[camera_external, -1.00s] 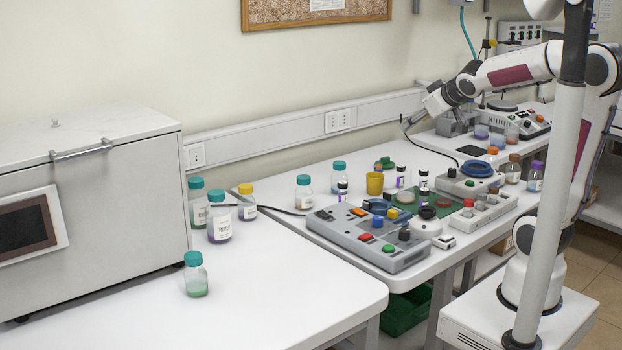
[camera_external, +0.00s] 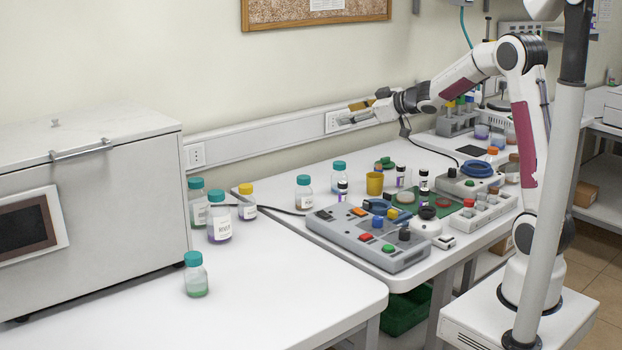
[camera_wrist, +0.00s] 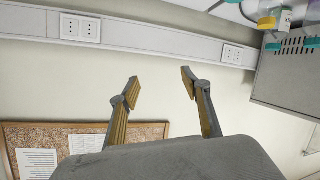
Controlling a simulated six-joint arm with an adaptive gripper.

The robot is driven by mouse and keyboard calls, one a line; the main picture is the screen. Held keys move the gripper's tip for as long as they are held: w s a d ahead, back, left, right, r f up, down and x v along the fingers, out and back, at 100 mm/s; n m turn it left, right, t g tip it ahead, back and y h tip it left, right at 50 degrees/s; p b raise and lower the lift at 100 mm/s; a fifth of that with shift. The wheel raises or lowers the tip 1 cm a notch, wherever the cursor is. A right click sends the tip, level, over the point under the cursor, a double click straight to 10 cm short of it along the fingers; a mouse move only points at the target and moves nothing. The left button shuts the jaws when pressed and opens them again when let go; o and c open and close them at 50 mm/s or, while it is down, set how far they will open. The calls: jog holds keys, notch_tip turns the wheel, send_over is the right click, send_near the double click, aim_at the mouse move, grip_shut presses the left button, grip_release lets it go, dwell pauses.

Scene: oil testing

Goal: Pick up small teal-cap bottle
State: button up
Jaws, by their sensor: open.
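Several teal-capped bottles stand upright on the white tables in the outside view. One with pale green liquid (camera_external: 196,280) stands alone near the front left. A larger one with purple liquid (camera_external: 219,225) and another teal-capped bottle (camera_external: 197,206) stand behind it. Two more teal-capped bottles, one (camera_external: 304,194) and another (camera_external: 338,178), stand by the device. Which one the task names, I cannot tell. My gripper (camera_external: 347,112) is open and empty, held in the air near the back wall, above and away from the bottles. Its two fingers stand apart in the wrist view (camera_wrist: 160,84).
A yellow-capped bottle (camera_external: 247,205) stands among the left bottles. A grey button panel (camera_external: 370,240) and a yellow cup (camera_external: 375,183) are on the middle table. A large grey cabinet (camera_external: 100,230) borders the left.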

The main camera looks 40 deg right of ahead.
jog(key=w+a+f+n+g+y, duration=0.25)
jog(key=a+f+y, duration=0.25)
jog(key=f, duration=0.3)
jog(key=n+g+y, duration=0.3)
jog(key=y, duration=0.1)
send_near(304, 178)
jog(key=shift+w+a+f+m, duration=0.15)
jog(key=shift+w+a+f, duration=0.15)
jog(key=shift+w+f, duration=0.2)
jog(key=shift+w+a+f+m, duration=0.1)
jog(key=shift+w+a+f, duration=0.15)
jog(key=shift+w+f, duration=0.2)
jog(key=shift+x, duration=1.35)
jog(key=shift+x, duration=2.6)
jog(key=shift+r, duration=0.1)
grip_shut()
